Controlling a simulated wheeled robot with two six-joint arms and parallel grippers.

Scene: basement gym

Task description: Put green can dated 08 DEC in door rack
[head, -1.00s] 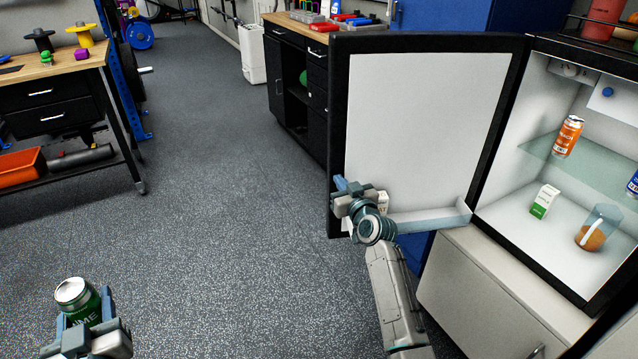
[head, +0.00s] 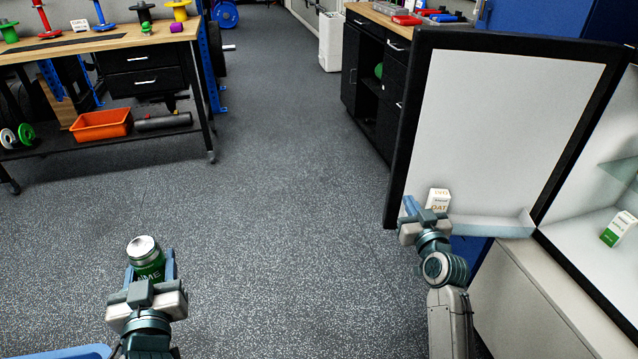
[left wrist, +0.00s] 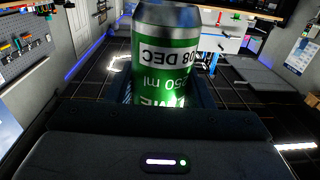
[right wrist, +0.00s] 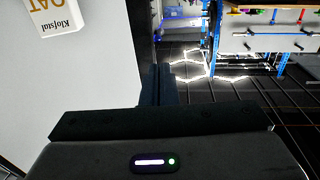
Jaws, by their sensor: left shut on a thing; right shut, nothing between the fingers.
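My left gripper (head: 150,272) is shut on a green can (head: 146,258) with a silver top, held upright over the floor at the lower left. In the left wrist view the can (left wrist: 168,55) shows the print 08 DEC and 250 ml upside down. The open fridge door (head: 500,120) stands at the right, with a door rack (head: 495,222) along its bottom. My right gripper (head: 412,212) is shut and empty at the door's free edge, beside a white OAT carton (head: 438,198) in the rack. The carton also shows in the right wrist view (right wrist: 62,14).
The fridge interior at the right edge holds a green-and-white carton (head: 618,229). A workbench (head: 100,42) with weights stands at the back left. An orange bin (head: 101,124) is on its lower shelf. The floor between bench and door is clear.

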